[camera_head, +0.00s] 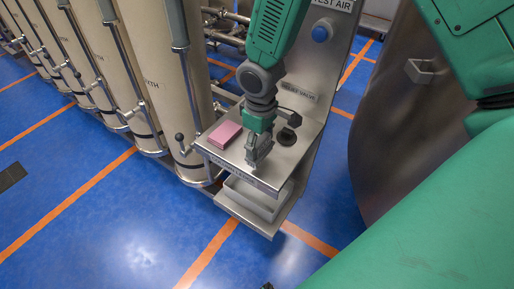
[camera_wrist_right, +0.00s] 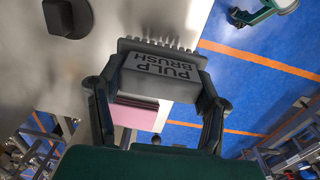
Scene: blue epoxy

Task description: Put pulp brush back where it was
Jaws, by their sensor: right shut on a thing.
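The pulp brush (camera_wrist_right: 162,78) is a grey block with bristles along one edge and the words PULP BRUSH on its face. In the right wrist view it sits between the two fingers of my right gripper (camera_wrist_right: 158,92), which is shut on it. In the head view my right gripper (camera_head: 258,152) points down over the front part of a metal shelf (camera_head: 222,163). The brush is small and partly hidden there, and I cannot tell whether it touches the shelf. My left gripper is not in view.
A pink block (camera_head: 225,134) lies on the shelf left of my right gripper. A black knob (camera_head: 287,136) is to its right. A lower metal tray (camera_head: 252,200) hangs below. Tall beige cylinders (camera_head: 137,70) stand left, and a large steel tank (camera_head: 395,120) right.

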